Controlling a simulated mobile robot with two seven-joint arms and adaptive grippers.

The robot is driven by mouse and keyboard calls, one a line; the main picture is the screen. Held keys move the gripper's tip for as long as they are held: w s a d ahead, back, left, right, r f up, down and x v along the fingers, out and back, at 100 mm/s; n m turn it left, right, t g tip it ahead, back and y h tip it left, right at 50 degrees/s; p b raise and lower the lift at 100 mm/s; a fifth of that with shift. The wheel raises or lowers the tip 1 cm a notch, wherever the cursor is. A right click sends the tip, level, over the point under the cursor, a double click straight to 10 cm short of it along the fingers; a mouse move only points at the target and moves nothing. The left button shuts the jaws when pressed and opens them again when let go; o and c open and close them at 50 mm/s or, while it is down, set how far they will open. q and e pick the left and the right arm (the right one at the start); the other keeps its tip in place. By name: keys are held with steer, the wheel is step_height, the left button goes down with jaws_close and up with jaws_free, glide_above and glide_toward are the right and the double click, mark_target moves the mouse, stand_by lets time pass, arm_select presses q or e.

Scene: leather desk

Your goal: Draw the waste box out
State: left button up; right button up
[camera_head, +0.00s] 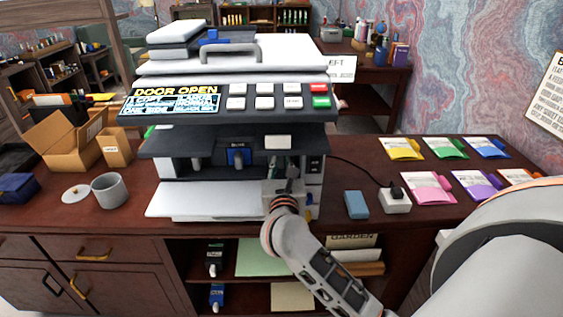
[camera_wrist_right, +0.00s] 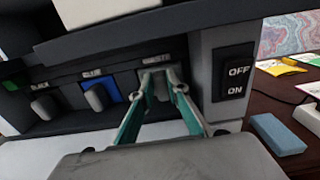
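The waste box (camera_wrist_right: 158,84) is the rightmost of the labelled units in the open front of the copier (camera_head: 237,110). Its label shows above it in the right wrist view, and its grey handle is partly hidden by my fingers. My right gripper (camera_wrist_right: 160,80) reaches into the opening with its teal fingers on either side of this handle, close against it, and looks shut on it. In the head view my right gripper (camera_head: 288,180) is at the right end of the opening, its fingertips small and dark. The box appears seated in its slot. My left gripper is not in view.
A blue unit (camera_wrist_right: 98,97) and a black one (camera_wrist_right: 45,107) sit left of it. A power switch (camera_wrist_right: 236,80) is on the right. The white front door (camera_head: 205,200) lies folded down. A blue block (camera_head: 356,204) and white socket (camera_head: 395,200) stand right on the desk.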

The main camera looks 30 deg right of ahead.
jaws_close()
steer(key=shift+v, duration=5.55)
steer(key=b+v, duration=0.3)
steer(key=v, duration=1.7)
steer(key=shift+d, duration=0.15)
steer(key=shift+s+f, duration=0.1)
